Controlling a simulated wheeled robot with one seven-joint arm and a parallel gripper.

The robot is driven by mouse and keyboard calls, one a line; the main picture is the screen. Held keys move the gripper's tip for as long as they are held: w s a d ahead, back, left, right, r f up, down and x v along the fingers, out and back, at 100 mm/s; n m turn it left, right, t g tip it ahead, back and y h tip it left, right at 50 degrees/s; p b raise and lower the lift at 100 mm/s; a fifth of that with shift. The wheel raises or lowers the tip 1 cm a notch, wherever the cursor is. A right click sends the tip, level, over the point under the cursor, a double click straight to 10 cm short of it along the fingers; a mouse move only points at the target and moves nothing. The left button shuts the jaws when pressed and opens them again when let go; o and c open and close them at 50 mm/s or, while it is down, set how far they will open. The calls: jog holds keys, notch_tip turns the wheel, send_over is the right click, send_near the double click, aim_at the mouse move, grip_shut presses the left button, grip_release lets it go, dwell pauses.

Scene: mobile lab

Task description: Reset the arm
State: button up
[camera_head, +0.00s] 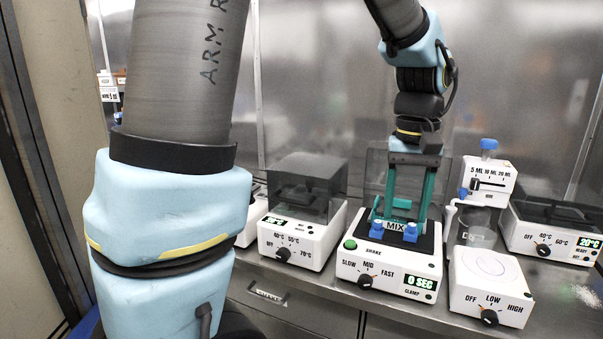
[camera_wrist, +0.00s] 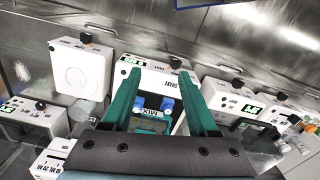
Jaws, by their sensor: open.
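My gripper (camera_head: 403,203) has teal fingers and hangs down over the mixing machine (camera_head: 388,266) in the head view. In the wrist view my gripper (camera_wrist: 165,97) is spread open. A MIX plate (camera_head: 394,227) with blue caps shows between and below the fingers, on top of the machine; it also shows in the wrist view (camera_wrist: 152,117). I cannot tell whether the fingers touch it. The machine has a green button, a SLOW/MID/FAST knob and a display reading 0 SEC. A clear dark lid stands behind the gripper.
A heater with a dark clear cover (camera_head: 293,246) stands left of the mixer. A stirrer with a LOW/HIGH knob (camera_head: 490,288), a dispenser (camera_head: 488,182) and a 20°C device (camera_head: 553,235) stand to the right. The steel bench front edge has a drawer (camera_head: 290,305).

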jog(key=w+a+f, duration=0.1)
jog(key=a+f, duration=0.4)
jog(key=a, duration=0.7)
jog(key=a+f+n+t, duration=0.1)
jog(key=a+f, duration=0.4)
jog(key=a, duration=0.8)
jog(key=shift+w+n+t, duration=0.3)
jog(key=shift+w, duration=0.05)
